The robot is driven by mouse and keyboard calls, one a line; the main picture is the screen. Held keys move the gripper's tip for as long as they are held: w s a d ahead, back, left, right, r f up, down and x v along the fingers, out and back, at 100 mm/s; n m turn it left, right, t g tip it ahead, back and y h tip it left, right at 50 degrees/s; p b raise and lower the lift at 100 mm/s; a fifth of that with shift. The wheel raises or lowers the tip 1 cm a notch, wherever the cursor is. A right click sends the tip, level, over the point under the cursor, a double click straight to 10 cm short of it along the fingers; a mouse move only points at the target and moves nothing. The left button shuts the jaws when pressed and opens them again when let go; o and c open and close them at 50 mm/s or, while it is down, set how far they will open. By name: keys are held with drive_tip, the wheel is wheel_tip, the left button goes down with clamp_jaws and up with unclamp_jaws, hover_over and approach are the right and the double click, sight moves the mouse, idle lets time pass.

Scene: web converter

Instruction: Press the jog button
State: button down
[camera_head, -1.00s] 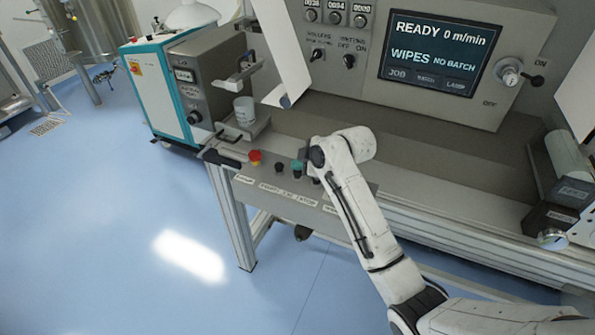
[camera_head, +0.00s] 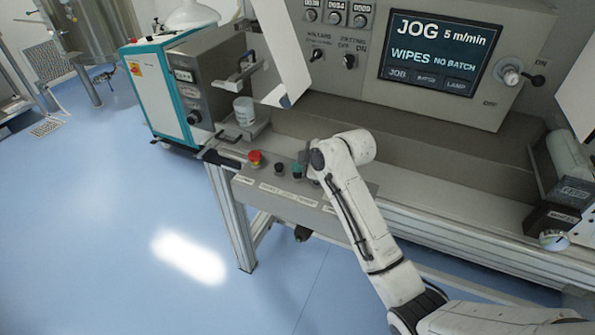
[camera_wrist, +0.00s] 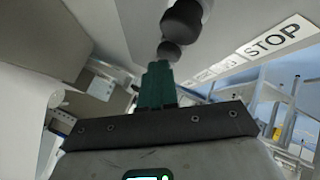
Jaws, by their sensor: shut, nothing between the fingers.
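A sloped control panel (camera_head: 300,190) on the machine's front edge carries a red mushroom button (camera_head: 255,157) and dark round buttons (camera_head: 280,168). My gripper (camera_head: 297,171), with teal fingers, is down at this row; my arm partly hides the panel. In the wrist view my gripper (camera_wrist: 158,68) is shut and empty. Its tips are at a black round button (camera_wrist: 168,50) and look in contact, though the exact contact is hidden. Another black knob (camera_wrist: 181,20) is just beyond, beside a STOP label (camera_wrist: 272,36). The machine's screen (camera_head: 440,52) reads "JOG 5 m/min", "WIPES NO BATCH".
A white cup (camera_head: 244,108) stands on a small shelf left of the panel. A teal-and-white cabinet (camera_head: 155,100) is further left. Switches (camera_head: 348,62) sit above on the machine face. A dark labelled block (camera_head: 550,217) is at the right. The blue floor (camera_head: 110,240) in front is clear.

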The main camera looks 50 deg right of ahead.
sight(300, 175)
drive_tip(key=shift+r+p, duration=0.85)
drive_tip(key=shift+r, duration=0.15)
wheel_tip(300, 175, up, 5)
drive_tip(key=p, duration=0.4)
idle(0.8)
